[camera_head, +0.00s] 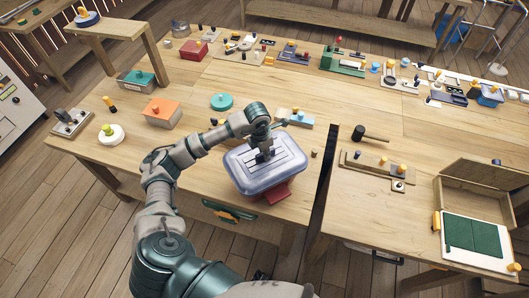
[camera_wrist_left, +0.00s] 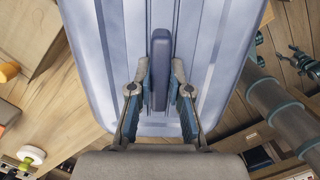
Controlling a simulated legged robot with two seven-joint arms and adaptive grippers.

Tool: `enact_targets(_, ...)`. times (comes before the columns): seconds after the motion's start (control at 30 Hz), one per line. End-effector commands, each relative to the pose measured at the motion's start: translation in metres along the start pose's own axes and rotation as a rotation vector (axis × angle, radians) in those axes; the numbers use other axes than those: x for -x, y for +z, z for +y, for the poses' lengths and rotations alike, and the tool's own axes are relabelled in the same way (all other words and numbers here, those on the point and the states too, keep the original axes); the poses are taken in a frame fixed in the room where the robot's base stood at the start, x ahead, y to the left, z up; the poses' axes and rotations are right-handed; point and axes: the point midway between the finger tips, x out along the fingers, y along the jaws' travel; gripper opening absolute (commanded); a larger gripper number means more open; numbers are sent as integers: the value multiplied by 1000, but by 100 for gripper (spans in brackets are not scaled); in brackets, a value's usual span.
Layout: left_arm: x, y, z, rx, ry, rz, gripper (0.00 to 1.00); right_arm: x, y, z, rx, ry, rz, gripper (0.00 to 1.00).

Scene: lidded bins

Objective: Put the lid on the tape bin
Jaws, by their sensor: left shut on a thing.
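A pale blue, see-through ribbed lid (camera_head: 239,174) is near the front edge of the left table in the head view. My left gripper (camera_head: 264,154) comes down on its middle and is shut on its raised handle. In the left wrist view the lid (camera_wrist_left: 95,60) fills the middle, and the fingers of my left gripper (camera_wrist_left: 160,100) lie on both sides of the blue-grey handle (camera_wrist_left: 159,70). A red piece (camera_head: 279,193) shows from under the lid's front right side. The lid hides most of what is beneath it, so I cannot tell the tape bin there. My right gripper is not in view.
An orange-topped box (camera_head: 162,113), a green round lid (camera_head: 221,101) and a white round piece (camera_head: 110,134) stand to the left. A light blue block (camera_head: 297,120) is behind the lid. A dark gap (camera_head: 322,195) separates the tables; a mallet (camera_head: 370,134) lies beyond it.

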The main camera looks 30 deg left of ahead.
Motion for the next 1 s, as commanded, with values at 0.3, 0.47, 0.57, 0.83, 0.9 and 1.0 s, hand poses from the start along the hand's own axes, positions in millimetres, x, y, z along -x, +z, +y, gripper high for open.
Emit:
enact_targets(0.3, 0, 0, 0, 0, 0, 0, 47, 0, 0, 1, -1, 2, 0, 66)
enact_targets(0.47, 0, 0, 0, 0, 0, 0, 47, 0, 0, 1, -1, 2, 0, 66)
enact_targets(0.57, 0, 0, 0, 0, 0, 0, 57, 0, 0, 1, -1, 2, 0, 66)
enact_targets(0.83, 0, 0, 0, 0, 0, 0, 72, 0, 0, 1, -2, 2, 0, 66)
enact_targets(0.9, 0, 0, 0, 0, 0, 0, 72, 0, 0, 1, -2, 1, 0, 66)
enact_targets(1.0, 2, 0, 0, 0, 1, 0, 72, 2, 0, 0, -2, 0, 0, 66)
